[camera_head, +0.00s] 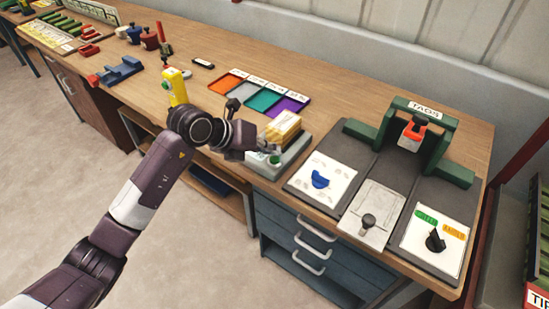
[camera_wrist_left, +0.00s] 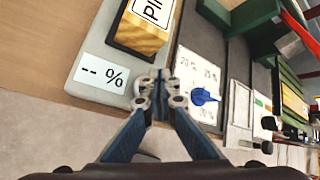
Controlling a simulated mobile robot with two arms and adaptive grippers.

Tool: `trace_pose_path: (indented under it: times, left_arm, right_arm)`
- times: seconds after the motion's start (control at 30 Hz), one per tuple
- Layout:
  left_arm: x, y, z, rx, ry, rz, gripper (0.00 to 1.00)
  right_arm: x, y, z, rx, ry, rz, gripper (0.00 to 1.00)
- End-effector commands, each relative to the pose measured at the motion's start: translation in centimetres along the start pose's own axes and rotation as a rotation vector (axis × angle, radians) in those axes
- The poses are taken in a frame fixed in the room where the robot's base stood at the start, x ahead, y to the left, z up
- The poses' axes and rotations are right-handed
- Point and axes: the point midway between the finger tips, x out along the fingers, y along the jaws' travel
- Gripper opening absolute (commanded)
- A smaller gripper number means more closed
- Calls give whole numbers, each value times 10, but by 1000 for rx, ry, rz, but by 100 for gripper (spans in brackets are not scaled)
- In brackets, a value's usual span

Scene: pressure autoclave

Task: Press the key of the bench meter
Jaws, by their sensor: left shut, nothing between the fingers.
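The bench meter (camera_head: 292,160) is a low grey box at the front edge of the bench, with a wooden block (camera_head: 284,127) on top. A small round green spot (camera_head: 275,159), probably its key, shows on the meter beside my gripper. In the left wrist view the meter (camera_wrist_left: 78,50) shows a white display (camera_wrist_left: 101,77) reading "-- %". My left gripper (camera_head: 268,146) is shut and empty, with its fingertips close over the meter's front part. In the wrist view the left gripper (camera_wrist_left: 160,90) hides whatever lies behind its tips. I cannot tell whether it touches. My right gripper is not in view.
A dark panel with a white dial card (camera_head: 321,178), a grey plate (camera_head: 371,212) and a green "TAGS" frame (camera_head: 424,115) stands to the right. Coloured trays (camera_head: 264,101) lie behind my gripper. A yellow device (camera_head: 175,86) stands to the left. Drawers (camera_head: 312,250) are below.

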Motion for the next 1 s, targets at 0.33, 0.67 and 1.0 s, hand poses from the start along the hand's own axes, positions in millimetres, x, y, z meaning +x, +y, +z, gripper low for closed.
trace_pose_path:
  times: [0.33,0.67,1.0]
  left_arm:
    - [4,3,-3,0,0,0,0]
    - [5,4,-4,0,1,1,0]
    - [8,6,-6,0,1,1,0]
  right_arm:
    - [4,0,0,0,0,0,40]
    - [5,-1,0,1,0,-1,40]
    - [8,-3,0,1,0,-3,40]
